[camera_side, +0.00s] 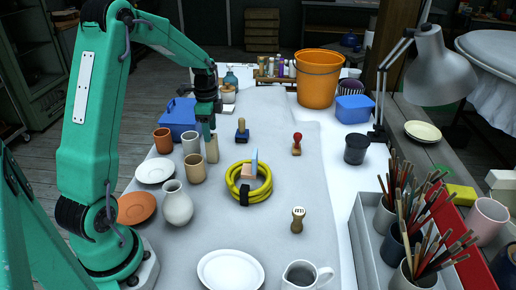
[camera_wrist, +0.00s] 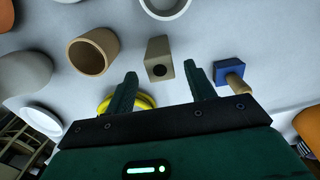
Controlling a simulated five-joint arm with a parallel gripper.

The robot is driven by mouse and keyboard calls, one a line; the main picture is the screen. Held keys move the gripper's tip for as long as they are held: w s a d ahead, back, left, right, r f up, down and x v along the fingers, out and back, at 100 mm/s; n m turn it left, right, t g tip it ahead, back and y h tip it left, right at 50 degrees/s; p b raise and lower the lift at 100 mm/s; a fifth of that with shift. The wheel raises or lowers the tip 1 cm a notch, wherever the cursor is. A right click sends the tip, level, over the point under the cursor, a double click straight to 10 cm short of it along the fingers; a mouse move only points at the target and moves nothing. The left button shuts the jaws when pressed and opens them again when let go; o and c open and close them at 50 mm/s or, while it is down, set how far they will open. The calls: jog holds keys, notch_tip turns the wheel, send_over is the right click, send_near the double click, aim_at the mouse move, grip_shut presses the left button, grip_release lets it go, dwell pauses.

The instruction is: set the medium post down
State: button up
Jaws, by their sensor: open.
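A tan square post (camera_side: 212,150) stands upright on the grey cloth just under my gripper (camera_side: 207,132). In the wrist view the post (camera_wrist: 159,60) shows its end with a dark round hole, between and a little beyond the fingertips. My gripper (camera_wrist: 161,76) is open, with a clear gap on each side of the post in that view. I cannot tell whether the fingertips reach down past the post's top. No second post of this kind is clear, so its size has nothing to compare with.
A tan cup (camera_side: 195,170), a white cup (camera_side: 191,143) and an orange cup (camera_side: 162,141) stand close on the left. A blue stamp (camera_side: 242,132) stands right of the post. A yellow hose coil (camera_side: 262,191) lies in front.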

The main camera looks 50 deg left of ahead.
jog(key=shift+r, duration=2.5)
jog(key=shift+d+r, duration=0.2)
jog(key=s+d+r+n+t, duration=0.1)
jog(key=s+d+r+n, duration=0.2)
jog(key=d, duration=0.4)
jog(key=s+d+r+n+t, duration=0.1)
jog(key=s+d+r, duration=0.2)
jog(key=d+r, duration=0.3)
jog(key=s+d+n+t, duration=0.3)
jog(key=s+d+n, duration=0.2)
jog(key=s+d, duration=0.5)
jog(key=shift+s+r+t, duration=0.2)
jog(key=shift+s+t, duration=0.1)
jog(key=shift+s, duration=0.3)
